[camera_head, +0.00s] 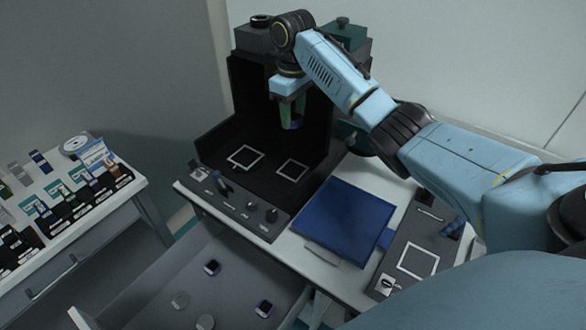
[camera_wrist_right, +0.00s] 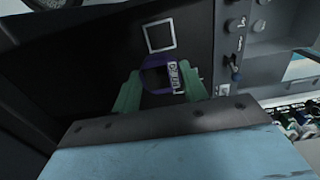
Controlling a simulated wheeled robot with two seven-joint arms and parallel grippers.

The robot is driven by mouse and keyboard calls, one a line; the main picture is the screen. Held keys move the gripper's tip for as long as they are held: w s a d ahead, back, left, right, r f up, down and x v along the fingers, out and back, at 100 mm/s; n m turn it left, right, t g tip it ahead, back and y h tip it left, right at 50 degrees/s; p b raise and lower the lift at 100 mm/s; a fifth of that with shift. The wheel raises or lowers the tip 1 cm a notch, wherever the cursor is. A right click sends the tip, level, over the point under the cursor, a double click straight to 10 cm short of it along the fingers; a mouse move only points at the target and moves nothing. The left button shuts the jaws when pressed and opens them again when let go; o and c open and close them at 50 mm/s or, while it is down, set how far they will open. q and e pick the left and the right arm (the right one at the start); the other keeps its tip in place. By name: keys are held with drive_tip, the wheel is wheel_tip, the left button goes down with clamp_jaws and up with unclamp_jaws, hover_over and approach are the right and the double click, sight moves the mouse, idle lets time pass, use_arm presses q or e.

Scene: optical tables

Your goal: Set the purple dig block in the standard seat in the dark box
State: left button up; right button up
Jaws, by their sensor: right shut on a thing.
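The purple dig block (camera_head: 295,123) is in my right gripper (camera_head: 291,110), held up inside the dark box (camera_head: 243,100) above its floor. In the right wrist view the purple block (camera_wrist_right: 150,77), with a white label on one side, sits between the green fingers of my right gripper (camera_wrist_right: 160,90). The floor of the dark box has two white square outlines, a left one (camera_head: 245,157) and a right one (camera_head: 292,169). One white outline (camera_wrist_right: 160,34) shows beyond the block in the wrist view. I cannot tell which is the standard seat. My left gripper is out of view.
A control strip (camera_head: 240,203) with knobs runs along the box's front. A blue panel (camera_head: 345,220) lies to its right, beside a grey plate (camera_head: 418,258) with another white square. An open drawer (camera_head: 235,285) below holds purple-edged blocks and grey discs. A side table (camera_head: 130,187) carries several items.

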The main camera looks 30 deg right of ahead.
sight(293, 117)
wheel_tip(293, 117, down, 12)
drive_tip(key=shift+f+b, duration=0.1)
drive_tip(key=shift+b, duration=0.6)
wheel_tip(293, 117, down, 4)
drive_tip(key=shift+b, duration=0.45)
drive_tip(key=shift+f, duration=0.15)
drive_tip(key=shift+f, duration=0.1)
drive_tip(key=o, duration=1)
wheel_tip(293, 117, up, 12)
drive_tip(key=shift+r+p, duration=0.2)
drive_tip(key=shift+p, duration=0.85)
